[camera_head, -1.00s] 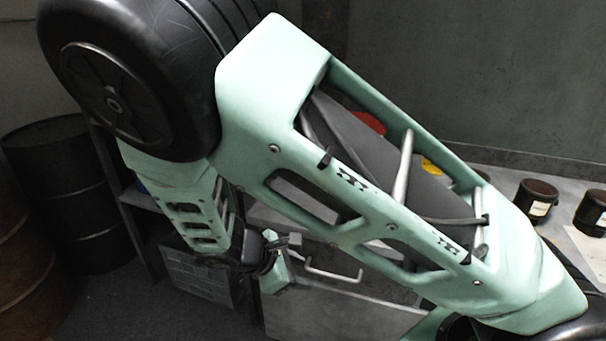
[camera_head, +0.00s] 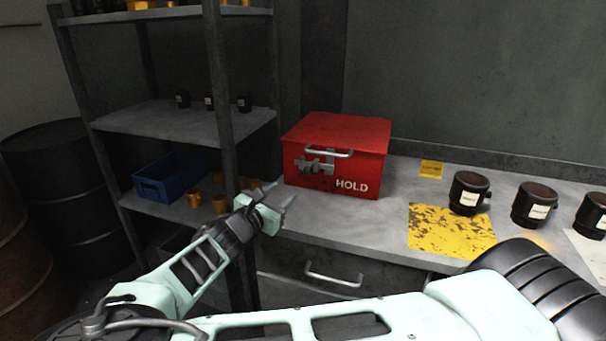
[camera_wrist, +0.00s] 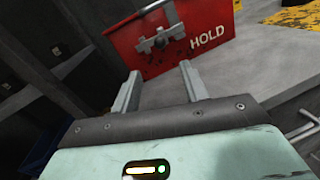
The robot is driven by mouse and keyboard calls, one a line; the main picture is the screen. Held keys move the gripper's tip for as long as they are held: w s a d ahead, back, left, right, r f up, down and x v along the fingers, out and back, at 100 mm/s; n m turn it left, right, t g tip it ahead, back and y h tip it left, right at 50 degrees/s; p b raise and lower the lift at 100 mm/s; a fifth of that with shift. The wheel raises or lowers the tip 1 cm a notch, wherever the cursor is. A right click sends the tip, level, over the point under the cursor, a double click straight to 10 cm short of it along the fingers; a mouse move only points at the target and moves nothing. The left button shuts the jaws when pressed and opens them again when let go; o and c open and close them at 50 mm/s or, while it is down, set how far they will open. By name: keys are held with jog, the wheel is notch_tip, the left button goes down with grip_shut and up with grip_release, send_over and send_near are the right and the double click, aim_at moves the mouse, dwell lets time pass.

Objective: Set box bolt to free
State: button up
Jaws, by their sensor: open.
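A red box (camera_head: 345,140) marked HOLD stands on the grey bench, with a silver handle (camera_head: 329,152) across the upper front. A grey metal bolt (camera_head: 315,164) is mounted on its front face, left of the lettering; whether it is engaged is too small to tell. The bolt also shows in the wrist view (camera_wrist: 160,40), beyond the fingers. My gripper (camera_head: 277,196) is in front of and left of the box, at the bench's front edge, pointing toward the box. Its two fingers (camera_wrist: 162,82) are apart, with nothing between them and clear of the bolt.
A shelf rack (camera_head: 180,119) with a blue bin (camera_head: 170,177) and brass pieces stands left of the bench. A yellow worn mat (camera_head: 450,230) and black labelled canisters (camera_head: 535,203) lie to the right. A drawer handle (camera_head: 333,278) juts out below the bench top. Bench space before the box is clear.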

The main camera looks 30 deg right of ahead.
aim_at(305, 173)
jog(key=p+x, duration=0.1)
jog(key=x, duration=1)
jog(key=shift+w+d+p, duration=0.1)
jog(key=shift+d+p, duration=0.15)
jog(key=shift+p, duration=0.05)
grip_shut()
jog(key=shift+w+a+f, duration=0.1)
jog(key=shift+w+a, duration=0.75)
jog(key=shift+w, duration=0.25)
jog(key=shift+w+a+b, duration=0.3)
jog(key=shift+w+a, duration=0.05)
jog(key=shift+w, duration=0.05)
grip_release()
jog(key=shift+w+a, duration=0.1)
